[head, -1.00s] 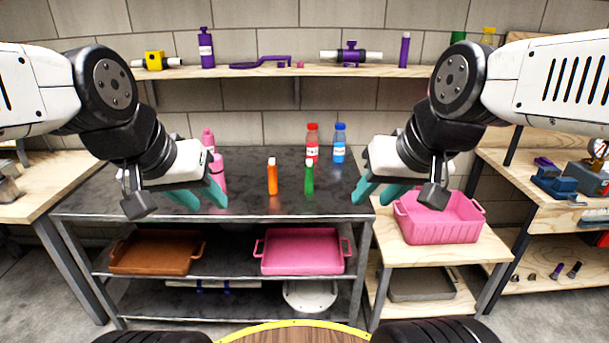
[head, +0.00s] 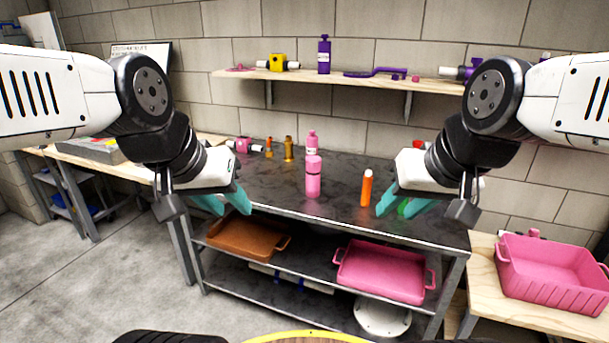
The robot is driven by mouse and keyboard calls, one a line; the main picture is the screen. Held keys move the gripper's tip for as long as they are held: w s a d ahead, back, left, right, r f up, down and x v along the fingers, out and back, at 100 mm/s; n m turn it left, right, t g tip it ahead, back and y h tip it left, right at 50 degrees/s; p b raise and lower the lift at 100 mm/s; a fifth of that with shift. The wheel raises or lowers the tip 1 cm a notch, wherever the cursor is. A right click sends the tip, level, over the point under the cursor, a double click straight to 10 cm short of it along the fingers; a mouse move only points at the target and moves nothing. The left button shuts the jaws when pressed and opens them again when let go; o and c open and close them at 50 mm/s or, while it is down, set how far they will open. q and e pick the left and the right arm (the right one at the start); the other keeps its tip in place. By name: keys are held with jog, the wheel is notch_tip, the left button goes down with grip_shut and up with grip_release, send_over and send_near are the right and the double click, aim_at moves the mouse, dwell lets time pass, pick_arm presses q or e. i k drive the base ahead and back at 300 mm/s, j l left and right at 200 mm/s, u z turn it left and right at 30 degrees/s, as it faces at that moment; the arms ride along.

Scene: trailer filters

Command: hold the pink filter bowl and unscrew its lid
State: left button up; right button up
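On the dark metal bench (head: 270,185) stands a pink cylinder (head: 313,178) with a narrower top, upright. Directly behind it is a pink bottle (head: 311,142) with a pale label. I cannot tell for sure which of them is the filter bowl, and no lid seam is clear. My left gripper (head: 225,203) hangs open and empty to the left of the pink cylinder, in front of the bench.
An orange tube (head: 366,188) stands between the pink cylinder and my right gripper. A pink fitting with white pipe ends (head: 243,145) and a brass-coloured piece (head: 289,149) are at the bench's back left. A pink crate (head: 550,275) stands on the right table. The bench's front left is clear.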

aim_at(313, 180)
jog(key=i+j+z, duration=0.35)
jog(key=j, duration=0.35)
jog(key=i+j+z, duration=0.15)
jog(key=i+j, duration=0.15)
jog(key=i+j+z, duration=0.15)
jog(key=j, duration=0.3)
jog(key=i, duration=0.05)
